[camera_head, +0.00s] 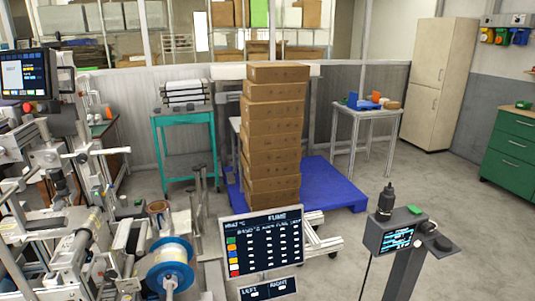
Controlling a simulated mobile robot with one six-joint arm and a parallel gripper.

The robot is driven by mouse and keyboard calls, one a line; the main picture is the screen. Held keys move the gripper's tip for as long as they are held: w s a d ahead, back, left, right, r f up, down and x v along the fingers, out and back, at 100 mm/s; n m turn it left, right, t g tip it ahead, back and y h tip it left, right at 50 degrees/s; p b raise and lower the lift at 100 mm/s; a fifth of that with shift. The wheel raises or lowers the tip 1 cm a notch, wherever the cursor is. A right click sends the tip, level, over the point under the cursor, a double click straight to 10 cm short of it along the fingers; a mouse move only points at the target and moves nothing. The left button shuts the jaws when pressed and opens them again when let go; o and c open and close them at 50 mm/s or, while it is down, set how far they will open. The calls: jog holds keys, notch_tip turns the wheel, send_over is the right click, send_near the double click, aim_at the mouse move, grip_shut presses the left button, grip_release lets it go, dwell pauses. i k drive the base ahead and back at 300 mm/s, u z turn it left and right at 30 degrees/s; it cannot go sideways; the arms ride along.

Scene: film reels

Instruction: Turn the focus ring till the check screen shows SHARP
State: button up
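I cannot pick out a focus ring for certain. A dark box on a post (388,238) stands at the front right, with a small lit screen (398,239) whose text is too small to read. A black stepped cylinder (386,203) stands upright on the box, with a green button (414,210) and a dark knob (428,226) beside it. A larger monitor (25,75) sits on the machine at the far left; I cannot read the word SHARP on either screen. My gripper is not in view.
A machine (75,200) with rollers fills the left, with a blue-rimmed reel (168,268) at its front. A dark sign board (262,243) stands front centre. The floor at right is clear, before a green cabinet (512,150).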

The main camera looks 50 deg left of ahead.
aim_at(62, 182)
jog(key=z, duration=1.4)
jog(key=k, duration=2.7)
jog(key=u, duration=2.45)
jog(key=i, duration=0.95)
jog(key=u, duration=0.1)
